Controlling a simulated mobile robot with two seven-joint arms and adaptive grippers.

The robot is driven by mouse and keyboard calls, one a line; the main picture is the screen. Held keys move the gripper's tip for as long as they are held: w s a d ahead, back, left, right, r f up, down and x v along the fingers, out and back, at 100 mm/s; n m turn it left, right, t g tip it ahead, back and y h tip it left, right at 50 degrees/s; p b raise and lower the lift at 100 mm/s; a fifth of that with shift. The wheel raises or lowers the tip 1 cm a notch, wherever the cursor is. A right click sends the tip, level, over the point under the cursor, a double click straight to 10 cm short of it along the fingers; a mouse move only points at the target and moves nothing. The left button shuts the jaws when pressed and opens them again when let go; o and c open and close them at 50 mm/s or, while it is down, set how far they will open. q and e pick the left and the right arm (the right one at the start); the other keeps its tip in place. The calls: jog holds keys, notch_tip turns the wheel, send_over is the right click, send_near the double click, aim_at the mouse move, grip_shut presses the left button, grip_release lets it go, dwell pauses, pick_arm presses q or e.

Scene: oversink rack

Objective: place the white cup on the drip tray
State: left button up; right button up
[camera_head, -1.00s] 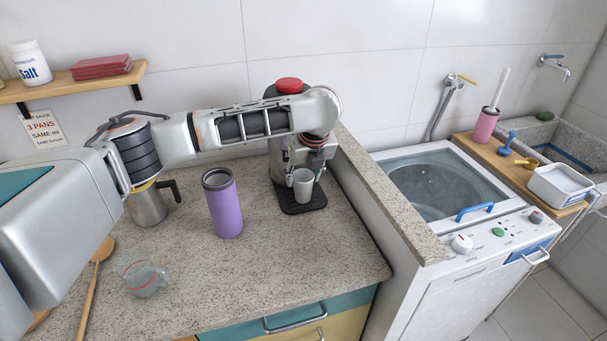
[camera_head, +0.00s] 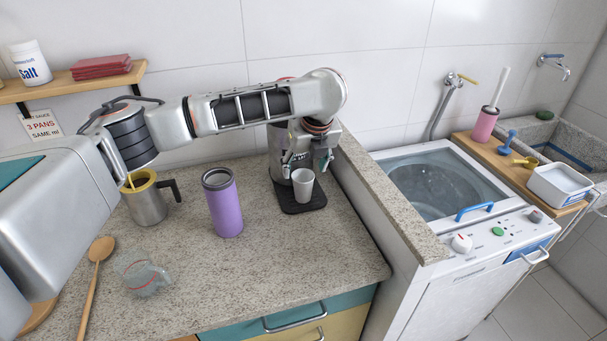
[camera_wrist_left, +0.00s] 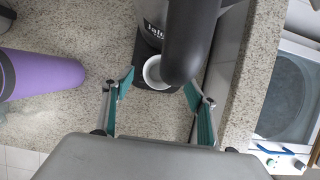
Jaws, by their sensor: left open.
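The white cup (camera_head: 303,186) stands upright on the black drip tray (camera_head: 289,207) of the coffee machine (camera_head: 275,145). In the left wrist view the cup (camera_wrist_left: 149,77) is partly hidden by a dark rounded part of the machine. My left gripper (camera_head: 307,163) is open, its fingers spread and raised around the level of the cup's rim or above it. In the left wrist view the green-padded fingers of the left gripper (camera_wrist_left: 158,90) lie on either side of the cup with gaps, apart from it. My arm hides the top of the machine. My right gripper is not in view.
A purple tumbler (camera_head: 225,205) stands left of the tray. A steel mug (camera_head: 147,203), a clear measuring cup (camera_head: 145,278) and a wooden spoon (camera_head: 93,280) are farther left. A raised stone ledge (camera_head: 385,195) borders the right side. The counter's front middle is clear.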

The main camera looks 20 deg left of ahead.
pick_arm(q)
jog(key=v, duration=0.8)
jog(key=shift+p, duration=0.45)
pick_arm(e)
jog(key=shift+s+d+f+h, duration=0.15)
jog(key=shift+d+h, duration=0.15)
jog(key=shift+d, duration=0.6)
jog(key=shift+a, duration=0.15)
